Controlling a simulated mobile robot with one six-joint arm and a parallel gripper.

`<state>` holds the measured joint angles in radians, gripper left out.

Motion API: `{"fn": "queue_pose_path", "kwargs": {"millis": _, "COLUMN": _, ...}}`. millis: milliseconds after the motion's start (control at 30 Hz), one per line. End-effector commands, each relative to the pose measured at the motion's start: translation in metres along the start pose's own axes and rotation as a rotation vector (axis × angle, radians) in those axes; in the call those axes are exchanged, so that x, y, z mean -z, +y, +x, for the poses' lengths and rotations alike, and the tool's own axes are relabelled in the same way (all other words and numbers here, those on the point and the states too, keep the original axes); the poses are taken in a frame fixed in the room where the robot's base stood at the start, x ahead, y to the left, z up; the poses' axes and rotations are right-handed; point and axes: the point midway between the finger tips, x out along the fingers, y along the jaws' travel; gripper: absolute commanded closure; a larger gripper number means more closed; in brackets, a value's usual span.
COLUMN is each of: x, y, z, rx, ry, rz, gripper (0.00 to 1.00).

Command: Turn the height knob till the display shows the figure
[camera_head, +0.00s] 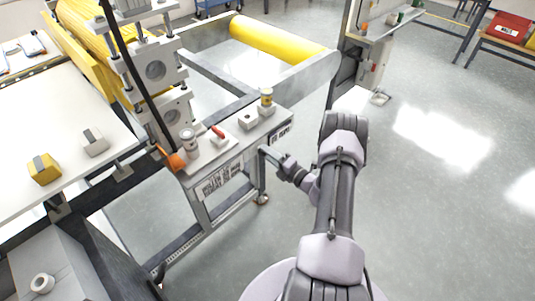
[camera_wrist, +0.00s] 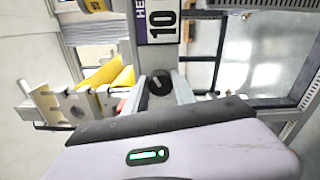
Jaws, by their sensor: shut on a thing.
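The height knob (camera_wrist: 159,82) is a round black knob with a pale mark, seen between my fingers in the wrist view. My gripper (camera_wrist: 161,90) is shut on it, one finger on each side. The display (camera_wrist: 163,26) beside the knob reads 10, turned sideways, under a purple strip whose letters begin "HE". In the head view my gripper (camera_head: 265,153) is at the front face of the machine's bench, just below a purple-edged panel (camera_head: 280,134) too small to read. The knob is hidden there.
The bench top (camera_head: 224,152) holds small canisters, a grey block and a red-handled item. A white table (camera_head: 60,125) with a yellow block stands at left. The floor at right (camera_head: 440,190) is clear.

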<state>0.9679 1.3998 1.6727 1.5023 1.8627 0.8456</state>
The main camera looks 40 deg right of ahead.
Motion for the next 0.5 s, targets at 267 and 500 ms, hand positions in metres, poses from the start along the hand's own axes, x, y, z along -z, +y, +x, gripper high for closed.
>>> {"fn": "queue_pose_path", "kwargs": {"millis": 267, "x": 0.0006, "y": -0.0016, "z": -0.0002, "rx": 0.001, "ry": 0.001, "rz": 0.258, "gripper": 1.0}}
{"fn": "queue_pose_path", "kwargs": {"millis": 500, "x": 0.001, "y": -0.0024, "z": -0.0002, "rx": 0.001, "ry": 0.0, "rz": 0.486, "gripper": 1.0}}
